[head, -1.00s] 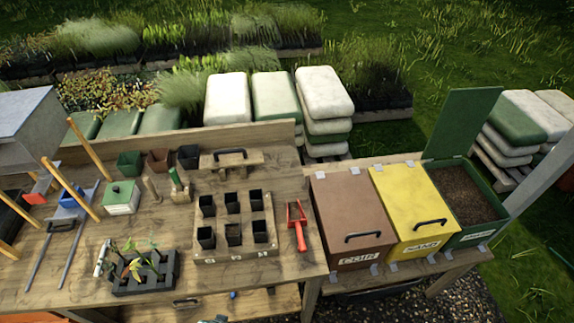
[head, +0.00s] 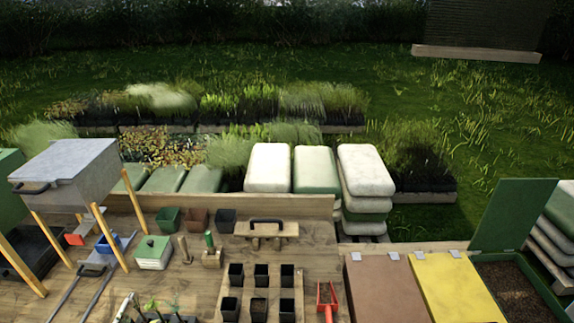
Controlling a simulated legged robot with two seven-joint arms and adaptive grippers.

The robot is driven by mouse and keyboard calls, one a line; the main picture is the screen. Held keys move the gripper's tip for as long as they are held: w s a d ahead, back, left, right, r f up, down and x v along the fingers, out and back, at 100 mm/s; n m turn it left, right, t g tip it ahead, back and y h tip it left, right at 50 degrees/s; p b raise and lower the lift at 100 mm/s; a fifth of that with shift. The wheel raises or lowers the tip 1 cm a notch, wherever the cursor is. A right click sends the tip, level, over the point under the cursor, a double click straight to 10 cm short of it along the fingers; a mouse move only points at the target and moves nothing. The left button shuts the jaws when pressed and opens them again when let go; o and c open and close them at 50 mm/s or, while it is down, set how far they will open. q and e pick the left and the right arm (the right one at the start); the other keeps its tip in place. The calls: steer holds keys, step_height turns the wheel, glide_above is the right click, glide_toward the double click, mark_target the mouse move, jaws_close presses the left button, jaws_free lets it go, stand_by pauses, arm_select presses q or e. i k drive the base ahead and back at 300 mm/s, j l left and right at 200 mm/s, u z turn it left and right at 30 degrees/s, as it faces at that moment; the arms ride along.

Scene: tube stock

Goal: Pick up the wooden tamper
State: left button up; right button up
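A small wooden block with an upright green handle (head: 211,251) stands on the workbench (head: 330,226) left of centre; it looks like the wooden tamper. A plain wooden peg-like tool (head: 184,249) is just to its left. A wooden board with a black handle (head: 266,231) lies to its right, near the bench's back board. Neither of my grippers is in view.
Black pots (head: 260,272) stand on a wooden tray in front. A white box with a green lid (head: 153,252) is to the left, and a red scoop (head: 327,299) to the right. Brown (head: 385,290) and yellow (head: 452,285) bins stand further right.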

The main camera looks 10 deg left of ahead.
mark_target(188, 259)
steer(key=u, duration=1.3)
